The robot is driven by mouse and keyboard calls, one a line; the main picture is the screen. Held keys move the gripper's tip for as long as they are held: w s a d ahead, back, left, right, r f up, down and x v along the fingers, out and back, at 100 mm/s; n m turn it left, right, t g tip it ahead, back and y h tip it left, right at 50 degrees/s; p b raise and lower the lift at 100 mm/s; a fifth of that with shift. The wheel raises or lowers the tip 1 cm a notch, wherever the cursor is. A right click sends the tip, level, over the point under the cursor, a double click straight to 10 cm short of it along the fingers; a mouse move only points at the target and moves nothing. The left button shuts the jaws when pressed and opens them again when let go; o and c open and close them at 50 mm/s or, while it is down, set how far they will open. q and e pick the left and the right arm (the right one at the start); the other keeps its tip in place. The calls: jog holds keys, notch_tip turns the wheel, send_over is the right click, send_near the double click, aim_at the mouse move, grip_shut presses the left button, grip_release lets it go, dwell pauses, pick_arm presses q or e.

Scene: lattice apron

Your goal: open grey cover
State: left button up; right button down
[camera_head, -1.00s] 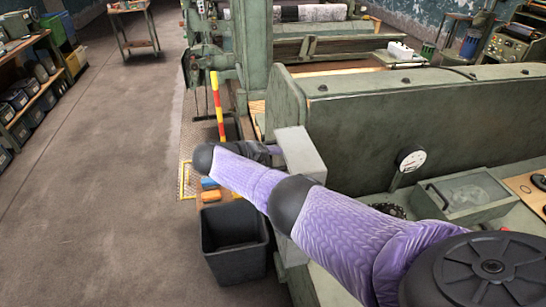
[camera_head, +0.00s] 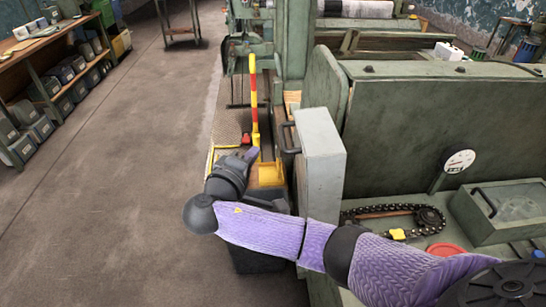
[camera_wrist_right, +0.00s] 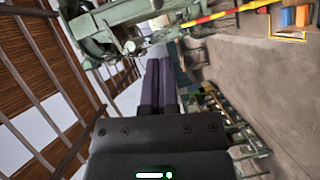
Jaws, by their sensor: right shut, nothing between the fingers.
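The light grey cover (camera_head: 322,165) is a tall box-like panel at the end of the green machine, in the middle of the head view. It has a dark bar handle (camera_head: 287,138) on its left side and looks shut. My right arm passes in front of its lower part. My right gripper (camera_head: 250,156) is shut and empty, left of the handle and apart from it. In the right wrist view its purple fingers (camera_wrist_right: 158,70) lie together with nothing between them. The cover is not clearly seen there. My left gripper is not in view.
A red and yellow lever (camera_head: 254,95) stands just beyond my right gripper. A chain on a sprocket (camera_head: 430,217) and a glass-topped box (camera_head: 515,205) lie right of the cover. A dark bin (camera_head: 255,261) is partly hidden below my arm. The floor at left is clear.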

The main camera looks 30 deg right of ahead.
jog(key=s+a+f+n+t+y+b, duration=0.1)
jog(key=s+a+n+t, duration=0.1)
jog(key=a+n+t, duration=0.1)
pick_arm(q)
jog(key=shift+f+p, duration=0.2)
jog(key=shift+p, duration=0.9)
pick_arm(e)
jog(key=w+d, duration=0.5)
jog(key=d, duration=0.4)
jog(key=shift+w+d+f+y, duration=0.25)
jog(key=shift+w+d+y, duration=0.05)
jog(key=shift+w+d, duration=0.05)
